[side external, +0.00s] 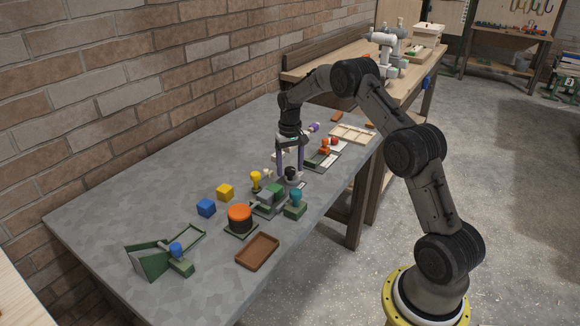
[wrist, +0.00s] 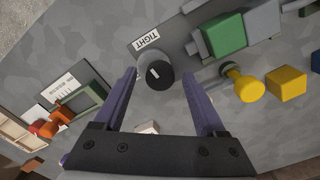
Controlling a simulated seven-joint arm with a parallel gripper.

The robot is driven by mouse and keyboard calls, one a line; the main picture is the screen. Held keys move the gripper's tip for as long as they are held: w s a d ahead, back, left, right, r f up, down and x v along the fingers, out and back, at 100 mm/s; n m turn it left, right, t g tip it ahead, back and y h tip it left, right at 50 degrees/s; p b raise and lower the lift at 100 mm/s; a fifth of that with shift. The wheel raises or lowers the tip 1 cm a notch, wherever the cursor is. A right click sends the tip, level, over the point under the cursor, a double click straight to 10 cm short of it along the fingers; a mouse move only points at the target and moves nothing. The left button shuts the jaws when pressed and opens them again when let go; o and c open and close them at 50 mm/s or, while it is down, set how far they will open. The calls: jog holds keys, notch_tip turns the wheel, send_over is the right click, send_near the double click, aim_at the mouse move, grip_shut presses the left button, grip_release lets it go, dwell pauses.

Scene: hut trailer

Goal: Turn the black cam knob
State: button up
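The black cam knob (wrist: 158,75) has a white line on its top and stands on a round grey base. In the wrist view my gripper (wrist: 158,76) is open, with a purple finger on each side of the knob and a gap on both sides. In the side view my gripper (side external: 289,172) points straight down over the knob (side external: 291,174), its fingertips low around it. Whether the fingers touch the knob's sides is hard to tell in the side view.
Close by are a yellow knob (side external: 256,180), a green block device (side external: 270,198), a teal knob (side external: 296,196) and an orange-topped button (side external: 239,217). Yellow (side external: 225,192) and blue (side external: 206,207) cubes and a brown tray (side external: 257,251) lie nearer the front. Red-orange pieces (side external: 325,147) stand behind.

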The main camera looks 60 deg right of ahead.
aim_at(290, 169)
notch_tip(290, 169, up, 14)
dwell(0.7)
jog(key=shift+f, duration=0.1)
